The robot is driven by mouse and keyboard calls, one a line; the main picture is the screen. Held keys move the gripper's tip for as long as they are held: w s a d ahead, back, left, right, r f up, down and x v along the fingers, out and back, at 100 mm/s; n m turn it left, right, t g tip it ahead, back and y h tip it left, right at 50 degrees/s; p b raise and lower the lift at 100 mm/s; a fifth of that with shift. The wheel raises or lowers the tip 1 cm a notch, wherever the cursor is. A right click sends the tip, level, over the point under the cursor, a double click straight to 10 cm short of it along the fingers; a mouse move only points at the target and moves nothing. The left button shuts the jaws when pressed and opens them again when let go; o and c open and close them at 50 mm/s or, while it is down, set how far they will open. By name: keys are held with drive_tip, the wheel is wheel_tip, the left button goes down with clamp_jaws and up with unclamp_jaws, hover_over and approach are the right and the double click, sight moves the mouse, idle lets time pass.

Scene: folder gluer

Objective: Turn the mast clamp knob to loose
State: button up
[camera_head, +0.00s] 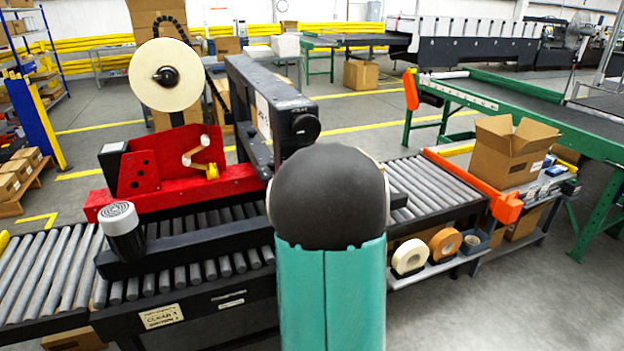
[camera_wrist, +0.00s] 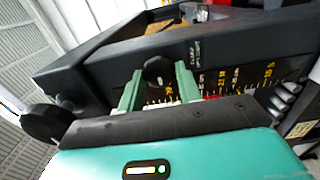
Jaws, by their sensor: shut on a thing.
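The mast clamp knob (camera_wrist: 157,67) is a small black knob on the dark face of the machine in the wrist view. My gripper (camera_wrist: 160,74) has its two pale green fingers on either side of the knob and is shut on it. Small pale lettering is printed just right of the knob, too small to read surely. A scale (camera_wrist: 222,83) with yellow marks runs beside and below it. In the head view my teal and black arm hides both the gripper and this knob.
A larger round black knob (camera_head: 305,128) sits on the end of the black beam (camera_head: 265,95); it also shows in the wrist view (camera_wrist: 45,122). A roller conveyor (camera_head: 430,185) runs beneath. An open carton (camera_head: 512,150) stands right, by an orange bar (camera_head: 470,182).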

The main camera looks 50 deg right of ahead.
drive_tip(key=shift+s+f, duration=0.1)
idle(0.3)
drive_tip(key=o, duration=0.9)
drive_tip(key=v, duration=1.3)
drive_tip(key=shift+s+a, duration=0.2)
drive_tip(key=shift+s, duration=0.1)
